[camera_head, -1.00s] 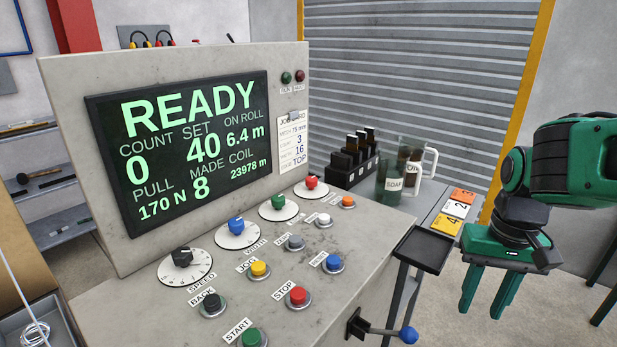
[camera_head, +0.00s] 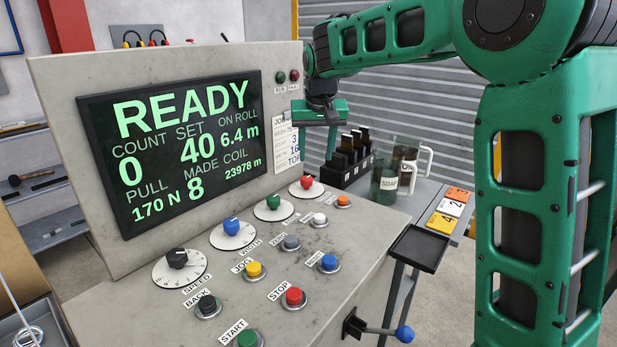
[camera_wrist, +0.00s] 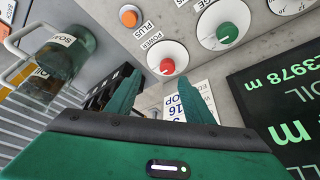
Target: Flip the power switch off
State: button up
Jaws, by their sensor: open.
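A red knob (camera_head: 307,182) sits on a white dial at the far right of the console's dial row. It also shows in the wrist view (camera_wrist: 167,67), beside a label that appears to read POWER. My gripper (camera_wrist: 155,72) is open and empty, its two green fingers pointing toward the red knob with a gap between them. In the head view my gripper (camera_head: 325,122) hangs above and behind the knob, near the right edge of the screen panel, apart from the knob.
Green (camera_head: 273,202), blue (camera_head: 232,226) and black (camera_head: 177,258) knobs line the console, with several push buttons in front. A dark bottle rack (camera_head: 350,160) and a soap jar (camera_head: 386,178) stand behind. A lever with a blue ball (camera_head: 404,334) juts from the front.

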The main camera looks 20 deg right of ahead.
aim_at(307, 178)
jog(key=x, duration=0.3)
jog(key=w+a+x, duration=0.1)
jog(key=x, duration=0.7)
jog(key=shift+w+a+r, duration=0.2)
jog(key=shift+a+r, duration=0.05)
jog(key=shift+a, duration=0.1)
